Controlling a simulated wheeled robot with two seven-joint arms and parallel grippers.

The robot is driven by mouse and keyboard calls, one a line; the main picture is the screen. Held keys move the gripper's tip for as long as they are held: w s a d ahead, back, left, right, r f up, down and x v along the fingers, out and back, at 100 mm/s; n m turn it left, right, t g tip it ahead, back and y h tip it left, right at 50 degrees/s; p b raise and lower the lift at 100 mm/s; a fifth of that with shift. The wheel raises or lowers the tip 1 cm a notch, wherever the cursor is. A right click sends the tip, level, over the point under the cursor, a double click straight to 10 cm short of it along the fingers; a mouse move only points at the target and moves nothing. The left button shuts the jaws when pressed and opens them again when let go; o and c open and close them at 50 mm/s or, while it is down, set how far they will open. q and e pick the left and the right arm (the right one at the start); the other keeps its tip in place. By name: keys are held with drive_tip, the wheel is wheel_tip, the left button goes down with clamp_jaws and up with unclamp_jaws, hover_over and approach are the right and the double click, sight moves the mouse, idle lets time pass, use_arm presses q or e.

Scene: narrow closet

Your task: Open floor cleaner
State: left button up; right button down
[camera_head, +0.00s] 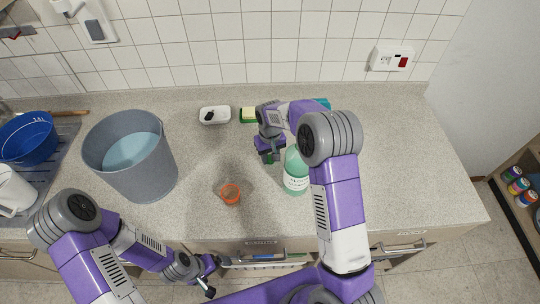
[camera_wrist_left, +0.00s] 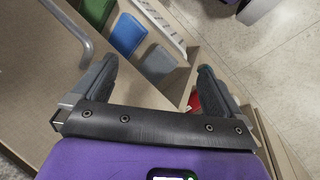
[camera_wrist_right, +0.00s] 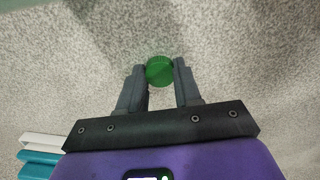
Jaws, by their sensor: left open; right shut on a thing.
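The floor cleaner is a translucent green bottle (camera_head: 296,180) with a white label, standing upright on the counter; my right arm partly hides its top in the head view. A round green cap (camera_wrist_right: 160,70) is between the fingertips of my right gripper (camera_head: 268,157), which is shut on it. The cap is to the left of the bottle and looks apart from it, over the counter surface. My left gripper (camera_wrist_left: 158,75) is open and empty, low in front of the counter in the head view (camera_head: 208,277).
A grey bucket (camera_head: 140,180) with bluish contents stands left on the counter (camera_head: 410,170). An orange cup (camera_head: 229,194) is in front of the bottle's left side. A soap dish (camera_head: 214,115) and sponge (camera_head: 249,115) lie near the wall. The counter's right side is clear.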

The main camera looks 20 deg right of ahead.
sight(270, 158)
drive_tip(key=c, duration=0.8)
unclamp_jaws()
drive_tip(key=shift+f, duration=0.1)
drive_tip(key=shift+r, duration=0.3)
wheel_tip(270, 158, up, 12)
drive_tip(key=shift+f+p, duration=0.1)
drive_tip(key=shift+p, duration=0.7)
